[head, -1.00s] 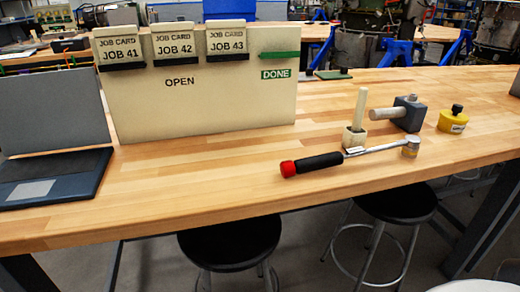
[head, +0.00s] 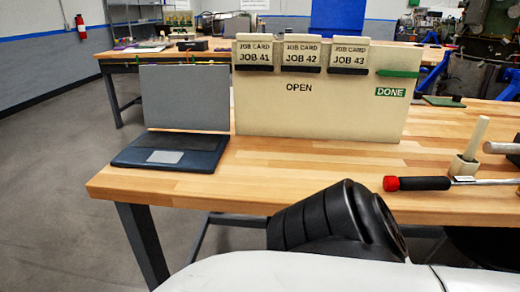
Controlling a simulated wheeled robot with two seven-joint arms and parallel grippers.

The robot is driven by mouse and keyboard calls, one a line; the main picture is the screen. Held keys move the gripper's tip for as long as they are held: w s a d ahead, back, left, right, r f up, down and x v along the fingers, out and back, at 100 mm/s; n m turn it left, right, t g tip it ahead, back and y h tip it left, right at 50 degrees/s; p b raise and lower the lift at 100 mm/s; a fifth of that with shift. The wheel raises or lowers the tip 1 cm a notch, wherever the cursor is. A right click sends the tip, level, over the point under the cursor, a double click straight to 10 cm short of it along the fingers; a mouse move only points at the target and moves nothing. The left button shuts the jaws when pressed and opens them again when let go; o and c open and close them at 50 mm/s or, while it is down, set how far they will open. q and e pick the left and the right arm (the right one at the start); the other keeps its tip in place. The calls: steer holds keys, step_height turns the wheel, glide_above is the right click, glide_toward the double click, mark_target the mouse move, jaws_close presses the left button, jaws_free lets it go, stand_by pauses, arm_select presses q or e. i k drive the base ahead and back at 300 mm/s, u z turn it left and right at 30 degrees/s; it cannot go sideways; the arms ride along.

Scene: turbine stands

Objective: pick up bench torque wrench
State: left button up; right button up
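The bench torque wrench (head: 425,184) lies near the front edge of the wooden bench, at the right of the head view. It has a black grip with a red end cap at its left. Its metal shaft runs right to the picture's edge, and its head end is out of view. No gripper touches the part in view. Neither of my grippers shows. A black ribbed part, probably one of my own arm links, stands in front of the bench edge, left of the wrench.
A cream block with an upright peg (head: 469,151) stands just behind the wrench shaft. A grey tool (head: 508,149) is cut off at the right. A job card board (head: 310,113) and an open laptop (head: 172,149) stand further left. The bench front is clear between laptop and wrench.

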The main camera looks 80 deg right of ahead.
mark_target(411, 183)
steer(key=u, duration=0.05)
steer(key=k, duration=1.9)
steer(key=z, duration=0.95)
